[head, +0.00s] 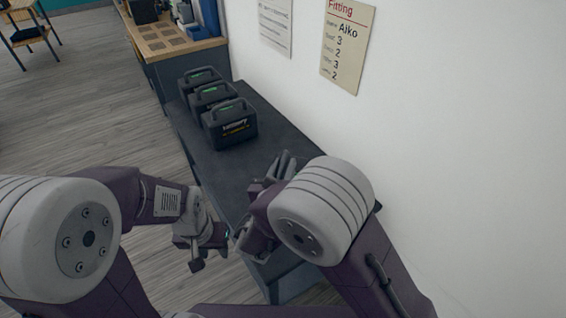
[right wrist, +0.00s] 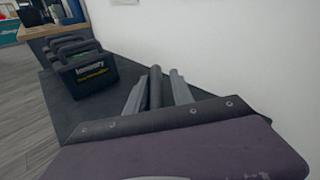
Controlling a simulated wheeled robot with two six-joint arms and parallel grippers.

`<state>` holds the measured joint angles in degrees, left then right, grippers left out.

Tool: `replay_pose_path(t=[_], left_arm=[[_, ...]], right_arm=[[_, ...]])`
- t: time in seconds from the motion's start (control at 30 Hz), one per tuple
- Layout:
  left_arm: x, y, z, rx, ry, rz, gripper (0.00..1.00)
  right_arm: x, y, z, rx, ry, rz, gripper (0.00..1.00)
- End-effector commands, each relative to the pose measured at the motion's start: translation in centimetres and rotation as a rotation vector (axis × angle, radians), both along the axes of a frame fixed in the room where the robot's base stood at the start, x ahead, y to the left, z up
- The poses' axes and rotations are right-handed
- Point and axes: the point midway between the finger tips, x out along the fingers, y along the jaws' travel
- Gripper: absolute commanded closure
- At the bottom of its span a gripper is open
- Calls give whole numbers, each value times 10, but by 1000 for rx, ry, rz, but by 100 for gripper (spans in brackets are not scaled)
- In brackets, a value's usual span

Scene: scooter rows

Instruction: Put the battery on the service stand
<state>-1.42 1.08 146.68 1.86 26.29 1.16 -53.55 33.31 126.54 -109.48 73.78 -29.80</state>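Three dark batteries with carry handles and green marks on top stand in a row on a dark bench (head: 205,165). The nearest battery (head: 230,124) has white and yellow lettering on its front; it also shows in the right wrist view (right wrist: 88,72). Behind it are the middle battery (head: 206,96) and the far battery (head: 196,80). My right gripper (head: 282,165) is over the bench, nearer me than the batteries and apart from them. Its fingers (right wrist: 156,88) have a dark bar between them. My left gripper (head: 208,256) is low beside the bench, fingers apart and empty. I cannot identify a service stand.
A wood-topped workbench (head: 160,38) with dark mats and blue items stands beyond the bench. A white wall (head: 440,120) with a paper notice (head: 347,45) runs along the right. Grey wood floor (head: 75,110) is open on the left.

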Motion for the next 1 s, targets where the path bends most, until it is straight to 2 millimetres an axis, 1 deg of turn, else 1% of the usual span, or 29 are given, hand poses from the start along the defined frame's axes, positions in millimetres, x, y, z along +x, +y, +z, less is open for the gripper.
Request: replay_pose_path(t=[0.03, 0.47, 0.57, 0.67, 1.0], left_arm=[[0, 0, -1, 0, 0, 0, 64], [0, 0, 0, 0, 0, 0, 64], [0, 0, 1, 0, 0, 0, 64], [0, 0, 4, 0, 0, 0, 64], [0, 0, 17, 0, 0, 0, 64]], right_arm=[[0, -1, -2, -3, 3, -2, 61], [0, 0, 2, 0, -7, -1, 61], [-3, 1, 3, 1, -6, 0, 61], [-15, 5, 6, 0, -6, 3, 61], [-78, 20, 16, 1, -8, 5, 61]])
